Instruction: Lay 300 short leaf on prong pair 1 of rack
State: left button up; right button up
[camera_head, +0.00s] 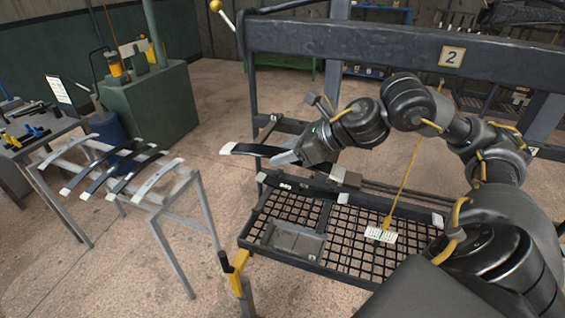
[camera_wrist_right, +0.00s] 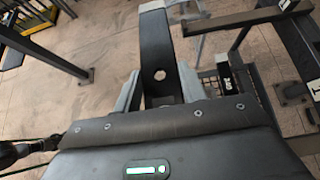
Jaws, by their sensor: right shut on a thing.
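My right gripper (camera_head: 287,157) is shut on a dark, slightly curved leaf (camera_head: 250,149) with a pale end, held in the air at the front left of the rack (camera_head: 350,40). The right wrist view shows the leaf (camera_wrist_right: 155,45), with a round hole, between the two grey fingers (camera_wrist_right: 160,90). A label that seems to read 300 (camera_head: 285,186) is on the rack's lower bar, below the gripper; it also shows in the right wrist view (camera_wrist_right: 226,84). Pale-tipped parts stick out near this bar; I cannot tell which are prong pair 1. My left gripper is out of view.
A grey trestle (camera_head: 196,205) at the left carries several dark and pale leaves. A mesh shelf (camera_head: 345,250) with a grey tray (camera_head: 296,241) lies low in the rack. A green machine cabinet (camera_head: 150,100) stands behind. Floor between trestle and rack is clear.

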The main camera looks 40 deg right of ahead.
jog(key=w+d+f+b, duration=0.3)
jog(key=w+d+b, duration=0.2)
jog(key=d, duration=0.5)
jog(key=shift+w+d, duration=0.15)
jog(key=shift+w, duration=0.45)
dwell(0.4)
jog(key=o, duration=1.3)
jog(key=shift+s, duration=0.1)
jog(key=shift+b+v, duration=3.3)
jog(key=shift+v, duration=2.05)
